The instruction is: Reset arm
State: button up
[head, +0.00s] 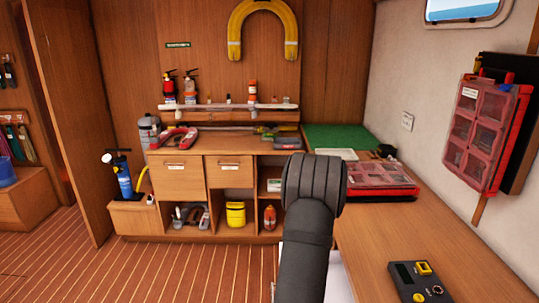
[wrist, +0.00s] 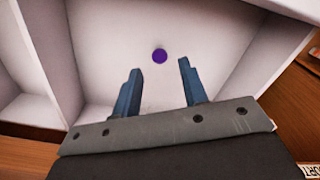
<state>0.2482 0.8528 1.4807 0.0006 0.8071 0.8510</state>
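My gripper (wrist: 158,84) shows in the wrist view with its two blue fingers spread apart and nothing between them. It points into a white-walled compartment (wrist: 110,45). A small round purple thing (wrist: 159,56) lies on the compartment's floor, beyond the fingertips and apart from them. In the head view my dark arm rises at the lower middle, and its links hide the gripper. Part of a white surface shows behind the arm at the bottom edge. No coiled line is clearly visible in the wrist view.
A wooden bench (head: 390,230) runs along the right, with a dark device (head: 420,283) at its front and a red-lidded organizer case (head: 380,176) further back. A green mat (head: 345,137) lies in the far corner. A red organizer (head: 486,128) hangs on the right wall. Striped floor at left is clear.

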jog(key=w+a+r+n, duration=0.1)
jog(key=a+r+n, duration=0.2)
jog(key=r, duration=0.5)
jog(key=a+r+n, duration=0.3)
jog(key=a+r, duration=0.1)
jog(key=r, duration=0.3)
jog(key=s+d+r+m, duration=0.2)
jog(key=s+d, duration=0.3)
jog(key=d, duration=0.6)
jog(key=s+d+r+m, duration=0.3)
jog(key=s+d+m, duration=0.2)
jog(key=d, duration=0.6)
jog(key=s+d+r+m, duration=0.2)
jog(key=s+d, duration=0.4)
jog(key=d, duration=0.5)
jog(key=shift+s+r+m, duration=0.35)
jog(key=shift+m, duration=0.35)
